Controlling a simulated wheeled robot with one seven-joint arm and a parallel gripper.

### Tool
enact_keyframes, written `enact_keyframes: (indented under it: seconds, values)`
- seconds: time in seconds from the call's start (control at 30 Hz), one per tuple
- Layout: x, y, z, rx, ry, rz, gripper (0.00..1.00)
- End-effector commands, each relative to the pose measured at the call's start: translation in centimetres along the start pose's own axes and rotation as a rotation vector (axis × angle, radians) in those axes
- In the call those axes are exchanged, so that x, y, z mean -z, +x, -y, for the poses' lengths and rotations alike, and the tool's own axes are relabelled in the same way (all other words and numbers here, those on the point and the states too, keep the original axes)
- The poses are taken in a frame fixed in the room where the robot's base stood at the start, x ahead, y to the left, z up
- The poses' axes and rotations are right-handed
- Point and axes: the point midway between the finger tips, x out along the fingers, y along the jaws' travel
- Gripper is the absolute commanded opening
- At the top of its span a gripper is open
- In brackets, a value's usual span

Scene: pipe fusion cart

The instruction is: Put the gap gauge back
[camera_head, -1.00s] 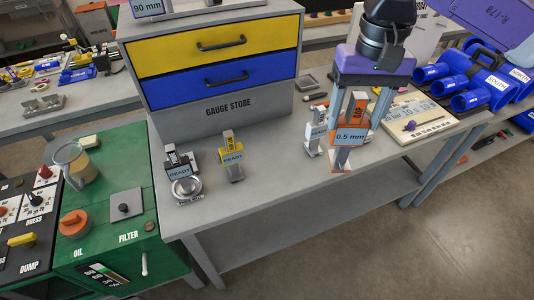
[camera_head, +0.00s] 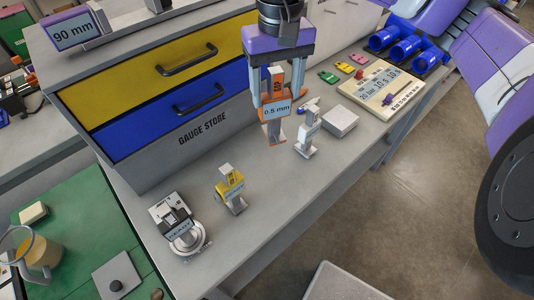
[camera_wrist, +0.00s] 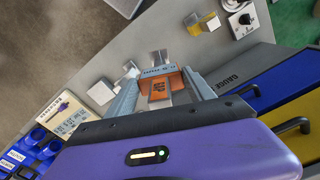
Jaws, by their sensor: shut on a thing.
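My gripper (camera_head: 277,108) is shut on the orange gap gauge (camera_head: 276,131), which bears a blue "0.5 mm" label. The gauge hangs roughly upright beside the front of the grey gauge store (camera_head: 150,160); I cannot tell whether its foot touches the bench. In the wrist view the orange gauge (camera_wrist: 163,88) sits between my two fingers (camera_wrist: 160,95). The gauge store has a yellow drawer (camera_head: 130,85) and a blue drawer (camera_head: 145,118), both shut.
A grey block (camera_head: 341,121) and a cream board (camera_head: 378,92) lie farther right. Bench between the yellow and held gauges is clear.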

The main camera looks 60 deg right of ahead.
Motion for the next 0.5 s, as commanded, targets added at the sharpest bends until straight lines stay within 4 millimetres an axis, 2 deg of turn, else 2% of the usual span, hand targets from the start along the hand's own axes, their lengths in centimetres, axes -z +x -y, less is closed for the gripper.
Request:
enact_keyframes:
  seconds: [0.3, 0.5]
  values:
    - [-0.2, 7.6, 0.0, 0.004, 0.004, 0.007, 0.26]
    - [-0.2, 11.8, 0.1, 0.004, 0.004, 0.004, 0.26]
